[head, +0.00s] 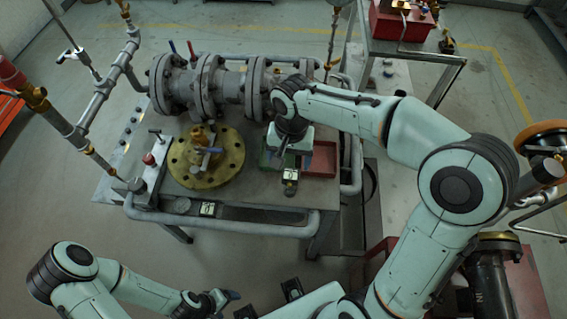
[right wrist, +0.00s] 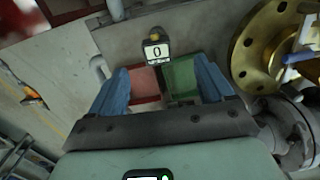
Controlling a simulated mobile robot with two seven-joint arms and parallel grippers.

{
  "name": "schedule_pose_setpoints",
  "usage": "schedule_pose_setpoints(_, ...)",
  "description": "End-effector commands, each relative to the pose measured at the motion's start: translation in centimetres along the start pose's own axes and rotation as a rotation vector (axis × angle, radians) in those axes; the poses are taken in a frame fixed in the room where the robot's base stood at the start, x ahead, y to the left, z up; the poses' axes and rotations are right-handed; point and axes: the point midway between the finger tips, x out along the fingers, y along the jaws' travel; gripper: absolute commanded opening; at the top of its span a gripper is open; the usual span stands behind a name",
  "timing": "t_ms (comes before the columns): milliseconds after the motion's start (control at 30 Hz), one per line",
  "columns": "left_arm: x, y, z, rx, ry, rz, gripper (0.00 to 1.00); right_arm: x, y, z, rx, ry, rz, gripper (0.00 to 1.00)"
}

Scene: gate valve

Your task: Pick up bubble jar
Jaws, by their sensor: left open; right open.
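I cannot make out a bubble jar for sure in either view. My right gripper (head: 284,152) is over the right part of the work table, above a red tray (head: 322,160) and a green tray (head: 265,160). In the right wrist view its two blue fingers (right wrist: 162,85) are apart, with the red tray (right wrist: 146,84) and green tray (right wrist: 182,78) showing between them. Nothing is held between the fingers. The gripper hides part of the trays in the head view. My left gripper (head: 222,297) is open and empty, low in front of the table.
A brass flange (head: 206,157) with a blue-handled part lies left of the trays. A grey flanged valve (head: 205,85) lies along the back. Pipe rails (head: 225,226) edge the table.

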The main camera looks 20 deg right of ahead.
Motion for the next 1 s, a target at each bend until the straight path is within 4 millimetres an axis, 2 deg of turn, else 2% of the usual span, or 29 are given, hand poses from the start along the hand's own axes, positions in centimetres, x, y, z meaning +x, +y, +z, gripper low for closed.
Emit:
schedule_pose_setpoints(33, 0.0, 0.0, 0.0, 0.000, 0.000, 0.000, 0.77, -0.9, 0.2, 0.0, 0.010, 0.013, 0.005, 0.81)
schedule_pose_setpoints(100, 0.0, 0.0, 0.0, 0.000, 0.000, 0.000, 0.77, -1.6, 0.4, 0.0, 0.021, 0.019, 0.013, 0.81)
schedule_pose_setpoints(200, 0.1, -0.1, 0.1, -0.001, -0.001, -0.001, 0.77, -1.2, 0.6, 0.1, 0.027, 0.020, 0.020, 0.81)
schedule_pose_setpoints(500, 0.9, -0.5, 0.4, -0.003, -0.006, -0.002, 0.77, 4.4, 0.8, 0.0, 0.026, 0.017, 0.021, 0.81)
schedule_pose_setpoints(833, 1.0, -0.5, 0.4, -0.003, -0.006, -0.002, 0.77, 7.2, 0.9, -0.3, 0.027, 0.019, 0.020, 0.81)
schedule_pose_setpoints(1000, 0.8, -0.4, 0.3, -0.002, -0.005, -0.002, 0.77, 9.8, 1.2, -0.8, 0.026, 0.017, 0.019, 0.81)
